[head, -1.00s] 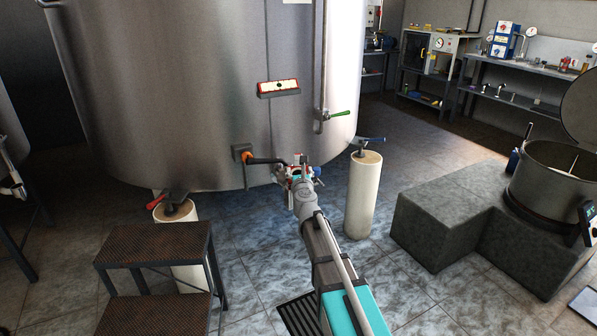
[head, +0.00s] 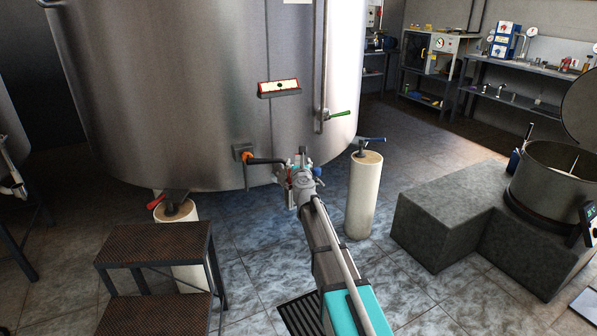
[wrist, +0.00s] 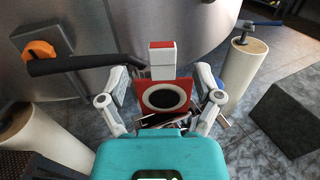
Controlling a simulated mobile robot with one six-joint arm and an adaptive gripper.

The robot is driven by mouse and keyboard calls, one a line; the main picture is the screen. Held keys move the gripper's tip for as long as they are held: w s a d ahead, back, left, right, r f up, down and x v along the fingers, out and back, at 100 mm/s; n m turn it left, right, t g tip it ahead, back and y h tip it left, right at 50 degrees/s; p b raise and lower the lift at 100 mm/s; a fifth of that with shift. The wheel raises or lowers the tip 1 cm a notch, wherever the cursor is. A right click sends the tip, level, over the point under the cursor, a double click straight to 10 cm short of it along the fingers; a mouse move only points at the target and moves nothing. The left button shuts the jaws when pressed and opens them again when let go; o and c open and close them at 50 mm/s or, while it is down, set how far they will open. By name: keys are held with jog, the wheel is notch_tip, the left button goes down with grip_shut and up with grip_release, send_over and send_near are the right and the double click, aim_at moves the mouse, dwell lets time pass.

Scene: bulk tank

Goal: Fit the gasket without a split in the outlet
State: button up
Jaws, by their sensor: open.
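The outlet is not clearly identifiable; a dark pipe (head: 267,161) juts from the tank's lower wall and also shows in the wrist view (wrist: 75,63), ending near my gripper. My gripper (wrist: 163,88) is open, one finger at each side of the wrist view. Between the fingers is a red square plate (wrist: 141,96) with a pale ring (wrist: 146,100) around a dark round centre. I cannot tell whether this ring is a gasket or whether any gasket is split. A red and white block (wrist: 162,58) stands just beyond the plate. Contact with the fingers cannot be told.
The large steel tank (head: 190,90) stands on pale posts (head: 364,200). An orange-marked fitting (head: 245,153) sits at the pipe's root. Dark steps (head: 155,245) stand at the left, a grey stepped block (head: 440,225) at the right. The tiled floor between is mostly clear.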

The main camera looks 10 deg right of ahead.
aim_at(299, 157)
jog(key=shift+w+d+f, duration=0.1)
jog(key=shift+w+d, duration=0.05)
jog(key=shift+w, duration=1.05)
jog(key=shift+w+d, duration=0.1)
jog(key=shift+w, duration=1.05)
grip_shut()
jog(key=shift+r, duration=0.2)
